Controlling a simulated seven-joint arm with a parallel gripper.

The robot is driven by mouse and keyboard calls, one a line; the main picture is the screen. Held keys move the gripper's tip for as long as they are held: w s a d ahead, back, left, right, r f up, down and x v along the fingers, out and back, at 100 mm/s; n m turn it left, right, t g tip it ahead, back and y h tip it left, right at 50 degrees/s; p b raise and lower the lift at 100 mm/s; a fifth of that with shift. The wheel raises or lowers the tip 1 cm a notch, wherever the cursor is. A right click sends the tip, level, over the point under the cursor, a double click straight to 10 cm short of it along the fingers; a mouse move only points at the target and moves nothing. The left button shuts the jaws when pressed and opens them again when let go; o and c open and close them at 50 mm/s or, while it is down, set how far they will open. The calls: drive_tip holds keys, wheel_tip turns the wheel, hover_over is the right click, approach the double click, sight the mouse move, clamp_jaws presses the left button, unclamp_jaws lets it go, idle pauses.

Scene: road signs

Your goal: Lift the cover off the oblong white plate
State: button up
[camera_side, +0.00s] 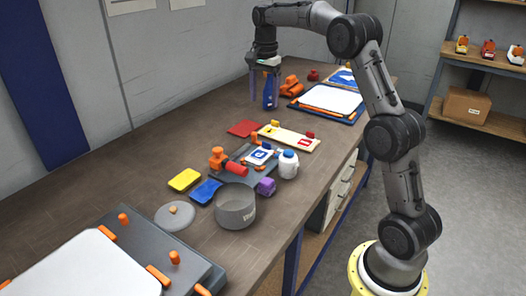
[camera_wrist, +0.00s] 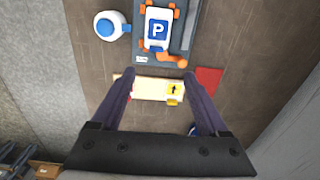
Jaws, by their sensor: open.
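An oblong off-white plate (camera_side: 287,138) lies mid-table in the side view. Small orange, blue and red pieces sit on or beside it. A round grey lid with a knob (camera_side: 175,216) lies on the table beside a grey pot (camera_side: 236,207). My gripper (camera_side: 262,100) is open above the far part of the table; its fingers (camera_wrist: 158,76) hold nothing visible between them.
Two larger white boards, one near (camera_side: 75,272) and one far (camera_side: 330,99), lie on dark bases. A white bottle (camera_side: 288,165), yellow block (camera_side: 185,180) and blue block (camera_side: 205,192) crowd the middle. A red square (camera_side: 244,128) lies left of the plate.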

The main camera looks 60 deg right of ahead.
approach(261, 150)
drive_tip(key=shift+s+d, duration=0.2)
drive_tip(key=shift+d, duration=0.35)
drive_tip(key=shift+s+d, duration=0.25)
drive_tip(key=shift+d, duration=0.3)
drive_tip(key=shift+w+f, duration=0.15)
drive_tip(key=shift+f, duration=3.05)
clamp_jaws()
